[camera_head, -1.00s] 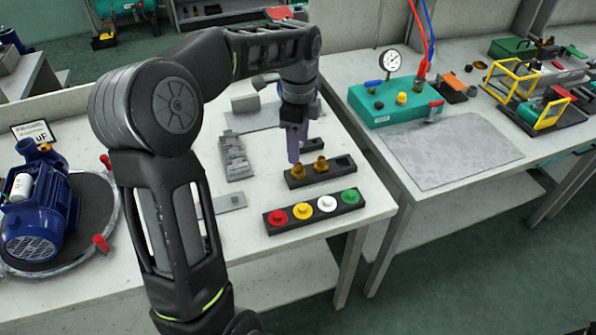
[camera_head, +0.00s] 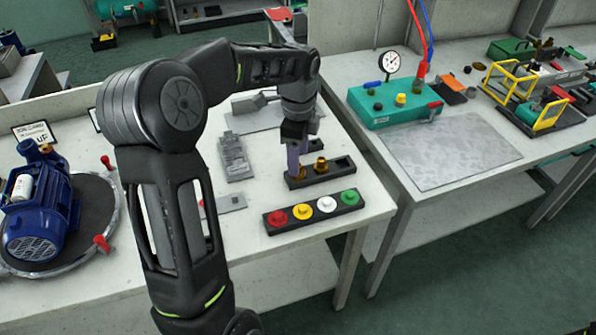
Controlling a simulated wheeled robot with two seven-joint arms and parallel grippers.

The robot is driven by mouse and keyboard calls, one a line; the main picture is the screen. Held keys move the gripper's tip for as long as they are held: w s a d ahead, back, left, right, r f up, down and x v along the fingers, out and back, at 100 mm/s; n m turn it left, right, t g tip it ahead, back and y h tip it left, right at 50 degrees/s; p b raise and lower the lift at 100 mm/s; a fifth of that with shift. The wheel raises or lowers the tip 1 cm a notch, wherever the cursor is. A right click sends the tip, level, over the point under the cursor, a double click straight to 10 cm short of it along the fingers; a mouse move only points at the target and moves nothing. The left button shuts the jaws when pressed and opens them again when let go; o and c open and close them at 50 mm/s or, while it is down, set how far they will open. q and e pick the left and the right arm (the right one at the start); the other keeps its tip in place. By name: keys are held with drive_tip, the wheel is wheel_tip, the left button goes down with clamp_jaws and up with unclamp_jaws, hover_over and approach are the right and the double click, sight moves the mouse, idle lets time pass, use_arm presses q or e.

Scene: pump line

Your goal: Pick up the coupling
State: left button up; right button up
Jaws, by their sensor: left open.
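A black rack (camera_head: 341,167) on the left bench holds small brass couplings. One brass coupling (camera_head: 321,165) stands in view in the middle of the rack. The rack's left spot is mostly hidden behind the purple fingers of my left gripper (camera_head: 298,160). The gripper points down there with its fingers apart, close to the rack. I cannot tell whether the fingers touch the coupling between or behind them. My right gripper is out of view.
A second black strip (camera_head: 276,228) with red, yellow, white and green caps lies in front of the rack. A grey stepped block (camera_head: 235,158) is to the left. A blue pump (camera_head: 37,215) stands at far left. A teal box with a gauge (camera_head: 395,104) is on the right bench.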

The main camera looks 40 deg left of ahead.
use_arm(q)
wheel_tip(320, 180, down, 4)
drive_tip(key=shift+r, duration=0.1)
drive_tip(key=shift+c, duration=0.2)
idle(0.4)
clamp_jaws()
idle(0.4)
